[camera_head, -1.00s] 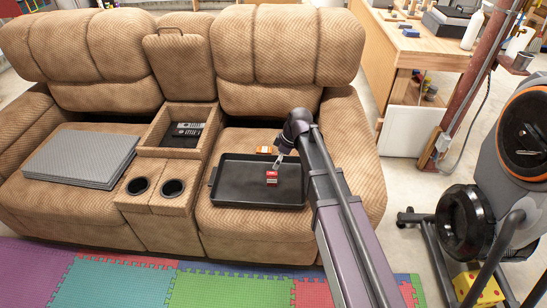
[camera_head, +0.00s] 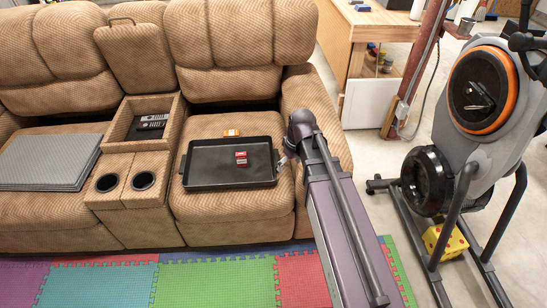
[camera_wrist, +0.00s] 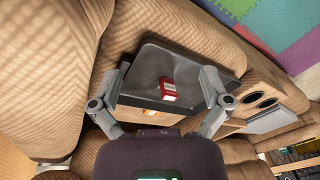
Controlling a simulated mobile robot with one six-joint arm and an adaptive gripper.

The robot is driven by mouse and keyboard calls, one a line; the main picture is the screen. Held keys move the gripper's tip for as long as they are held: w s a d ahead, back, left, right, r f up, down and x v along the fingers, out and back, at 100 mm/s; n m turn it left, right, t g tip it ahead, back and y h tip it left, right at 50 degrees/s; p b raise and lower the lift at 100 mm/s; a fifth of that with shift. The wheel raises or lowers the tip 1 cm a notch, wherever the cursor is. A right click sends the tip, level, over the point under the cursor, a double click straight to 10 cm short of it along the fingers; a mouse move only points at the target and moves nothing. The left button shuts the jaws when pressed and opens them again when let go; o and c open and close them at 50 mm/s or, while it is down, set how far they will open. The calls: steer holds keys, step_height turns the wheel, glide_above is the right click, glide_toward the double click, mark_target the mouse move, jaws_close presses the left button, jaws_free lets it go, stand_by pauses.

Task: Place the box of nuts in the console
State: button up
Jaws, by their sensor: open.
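A small red box (camera_head: 241,158) with white markings stands in the black tray on the right seat; it also shows in the wrist view (camera_wrist: 167,88). A small orange box (camera_head: 232,132) lies on the seat behind the tray. I cannot read which box holds nuts. The console (camera_head: 119,133) between the seats has an open bin with dark remotes inside and two cup holders in front. My gripper (camera_head: 284,160) is at the tray's right edge. In the wrist view its fingers (camera_wrist: 160,85) are spread wide and empty, with the red box beyond them.
The black tray (camera_head: 200,179) has raised sides and lies on the right seat. A grey folded pad (camera_head: 45,160) lies on the left seat. The exercise bike (camera_head: 485,100) stands at the right. Coloured foam mats (camera_head: 215,283) cover the floor in front.

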steer(key=s+d+f+m+h+b, duration=0.1)
steer(key=s+d+f+m+b, duration=0.6)
steer(key=s+d+f+b, duration=0.1)
steer(key=shift+d+f+h+b, duration=0.4)
steer(key=shift+d+f+b, duration=0.15)
steer(key=shift+d+f, duration=0.35)
steer(key=shift+r, duration=0.1)
